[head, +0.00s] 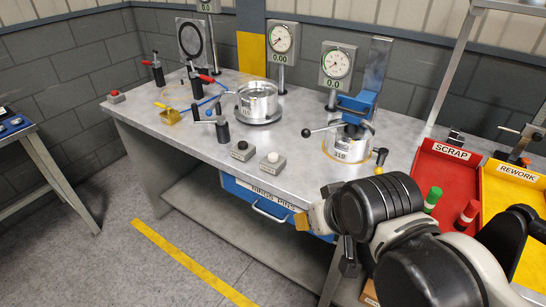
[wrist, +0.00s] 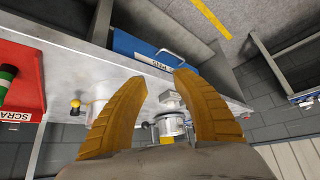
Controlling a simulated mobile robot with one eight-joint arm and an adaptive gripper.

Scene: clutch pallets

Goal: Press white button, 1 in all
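The white button (head: 272,157) sits on top of a small grey box near the front edge of the workbench (head: 190,137). A similar box with a black button (head: 242,145) stands just to its left. My gripper (head: 305,220) is in front of the bench edge in the head view, to the lower right of the white button and apart from it. In the wrist view my gripper (wrist: 162,80) has its two yellow fingers spread, with nothing held. A small pale box (wrist: 170,99) shows between them; I cannot tell its button there.
A blue drawer (head: 262,198) hangs under the bench front. A clutch housing with a lever press (head: 350,140) stands behind my arm. Red scrap (head: 450,170) and yellow rework (head: 515,195) trays lie right. A red button (head: 116,95) is at far left.

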